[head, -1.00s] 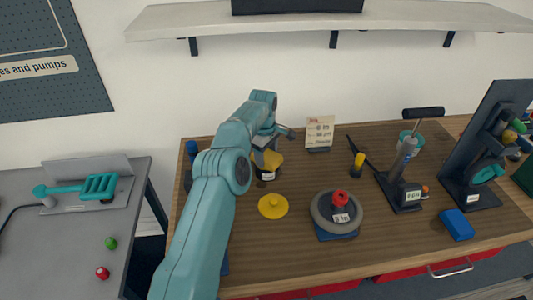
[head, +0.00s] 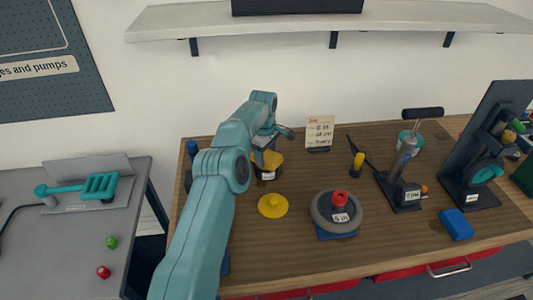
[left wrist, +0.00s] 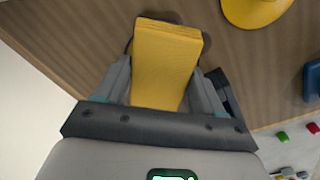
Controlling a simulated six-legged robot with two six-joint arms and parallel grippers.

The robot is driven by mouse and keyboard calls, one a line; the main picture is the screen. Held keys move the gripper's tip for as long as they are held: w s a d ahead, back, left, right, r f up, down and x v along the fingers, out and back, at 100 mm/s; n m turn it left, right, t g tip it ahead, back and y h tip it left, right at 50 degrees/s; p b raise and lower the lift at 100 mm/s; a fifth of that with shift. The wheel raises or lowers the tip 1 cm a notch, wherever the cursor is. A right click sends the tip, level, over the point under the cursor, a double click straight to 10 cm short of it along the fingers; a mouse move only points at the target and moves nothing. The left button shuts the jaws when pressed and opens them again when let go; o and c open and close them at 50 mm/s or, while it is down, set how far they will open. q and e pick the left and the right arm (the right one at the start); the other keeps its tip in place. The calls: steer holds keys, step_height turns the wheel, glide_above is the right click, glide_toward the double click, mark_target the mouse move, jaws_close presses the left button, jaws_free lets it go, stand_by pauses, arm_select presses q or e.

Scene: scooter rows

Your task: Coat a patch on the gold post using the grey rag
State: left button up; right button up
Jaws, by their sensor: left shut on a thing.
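My left gripper (left wrist: 162,82) is shut on a yellow block-like piece (left wrist: 166,50) with layered edges at its far end, over the wooden bench. In the head view the left gripper (head: 266,152) is at the back left of the bench, partly hidden by its own arm. A yellow shape (head: 273,160) shows there with a small white label below it. I cannot tell whether this is the gold post or the held piece. A short upright yellow piece (head: 358,161) stands farther right. I cannot make out a grey rag. My right gripper is not in view.
A yellow disc (head: 272,205) and a grey wheel (head: 336,212) with a red knob lie in front. A small sign (head: 319,131), a pump (head: 406,170), a blue block (head: 456,224) and a dark stand (head: 485,150) are farther right. A shelf (head: 330,18) hangs above.

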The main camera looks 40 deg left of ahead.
mark_target(267, 153)
arm_select(q)
step_height(267, 153, up, 3)
steer(key=p, duration=0.2)
steer(key=shift+f+p, duration=0.15)
steer(key=shift+p, duration=0.25)
step_height(267, 153, up, 2)
steer(key=shift+r+p, duration=0.1)
steer(key=shift+p, duration=0.65)
steer(key=shift+r, duration=1.05)
steer(key=shift+f, duration=0.1)
